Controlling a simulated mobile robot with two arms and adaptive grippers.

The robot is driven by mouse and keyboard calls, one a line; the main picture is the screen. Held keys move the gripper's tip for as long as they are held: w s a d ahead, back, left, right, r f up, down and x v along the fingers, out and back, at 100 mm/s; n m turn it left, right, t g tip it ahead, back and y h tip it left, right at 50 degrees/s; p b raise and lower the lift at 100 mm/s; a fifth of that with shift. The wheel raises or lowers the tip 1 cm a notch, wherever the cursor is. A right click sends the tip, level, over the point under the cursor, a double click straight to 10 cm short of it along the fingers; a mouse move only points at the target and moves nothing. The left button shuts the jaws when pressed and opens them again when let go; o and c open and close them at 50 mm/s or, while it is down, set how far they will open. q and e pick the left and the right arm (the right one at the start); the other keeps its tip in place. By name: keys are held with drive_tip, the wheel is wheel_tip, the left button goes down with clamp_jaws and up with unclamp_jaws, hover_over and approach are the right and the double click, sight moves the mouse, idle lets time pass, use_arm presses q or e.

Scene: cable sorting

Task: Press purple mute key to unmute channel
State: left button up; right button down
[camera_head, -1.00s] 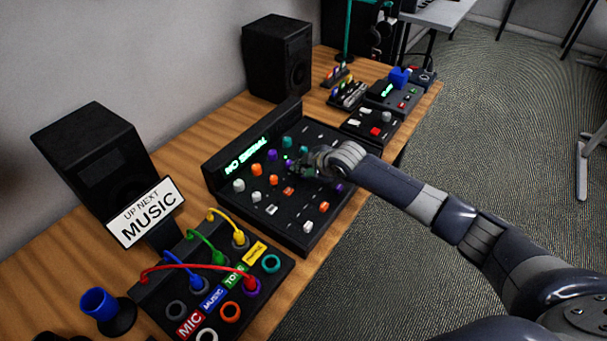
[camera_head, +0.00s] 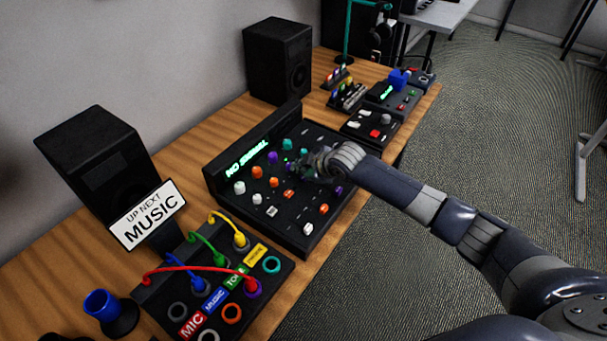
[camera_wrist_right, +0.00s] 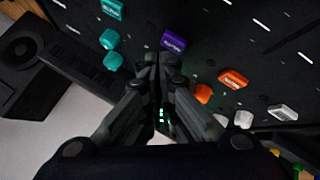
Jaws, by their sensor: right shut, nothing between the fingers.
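The black mixer (camera_head: 296,228) lies on the desk, with coloured knobs and keys and a green display (camera_head: 247,159) that seems to read "NO SIGNAL". In the right wrist view a labelled purple key (camera_wrist_right: 174,43) shows just beyond my fingertips, between a teal key and an orange key. My right gripper (camera_head: 304,166) is shut and empty, low over the mixer; its closed fingers also show in the wrist view (camera_wrist_right: 160,64). I cannot tell whether the tips touch the panel. In the head view the gripper hides the panel beneath it. My left gripper is out of view.
A patch box (camera_head: 165,318) with coloured cables stands in front, beside a "MUSIC" sign (camera_head: 148,214) and a blue cup-like holder (camera_head: 102,305). Speakers (camera_head: 277,62) stand along the wall side. Smaller devices (camera_head: 371,128) lie beyond the mixer. Open floor is on the right.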

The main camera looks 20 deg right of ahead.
sight(302, 179)
wheel_tip(302, 179, up, 6)
drive_tip(key=p, duration=0.5)
drive_tip(key=shift+p, duration=0.3)
